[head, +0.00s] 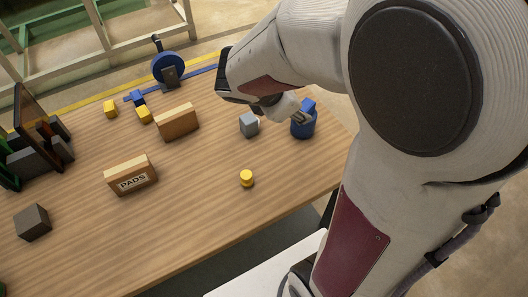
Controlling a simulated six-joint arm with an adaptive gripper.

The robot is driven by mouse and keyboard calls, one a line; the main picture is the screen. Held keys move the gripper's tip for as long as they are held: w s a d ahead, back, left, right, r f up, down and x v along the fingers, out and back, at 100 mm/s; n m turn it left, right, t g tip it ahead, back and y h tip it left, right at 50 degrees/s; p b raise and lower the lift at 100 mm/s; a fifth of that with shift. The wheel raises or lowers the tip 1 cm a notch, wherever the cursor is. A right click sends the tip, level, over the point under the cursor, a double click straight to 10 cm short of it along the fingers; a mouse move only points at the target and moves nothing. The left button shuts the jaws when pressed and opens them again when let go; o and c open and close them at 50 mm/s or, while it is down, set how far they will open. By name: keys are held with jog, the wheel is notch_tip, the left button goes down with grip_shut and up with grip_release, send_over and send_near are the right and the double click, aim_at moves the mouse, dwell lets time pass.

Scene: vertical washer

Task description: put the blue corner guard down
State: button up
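A small angular blue piece, which looks like the blue corner guard (309,105), is at the fingertips of my gripper (301,115) at the right side of the table. My gripper appears shut on it, though the fingers are small and partly hidden in this view.
A grey block (249,125) is left of my gripper, and a yellow knobbed piece (246,178) is nearer. A PADS box (131,175), another box (177,122), small yellow blocks (110,109) and a blue wheel (169,67) stand further left. The front middle of the wooden table (190,210) is clear.

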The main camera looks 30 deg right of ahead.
jog(key=s+a+r+m+t+y, duration=0.1)
jog(key=s+a+r+m+y, duration=0.2)
jog(key=s+a+m, duration=0.3)
jog(key=s+a+r+m+t+y, duration=0.1)
jog(key=s+a+r+m+y, duration=0.3)
jog(key=s+a+m, duration=0.3)
jog(key=shift+s+a+r+m+t, duration=0.25)
jog(key=shift+s+a+m+t, duration=0.05)
jog(key=shift+a+m, duration=1.55)
jog(key=shift+d, duration=0.15)
jog(key=o, duration=0.6)
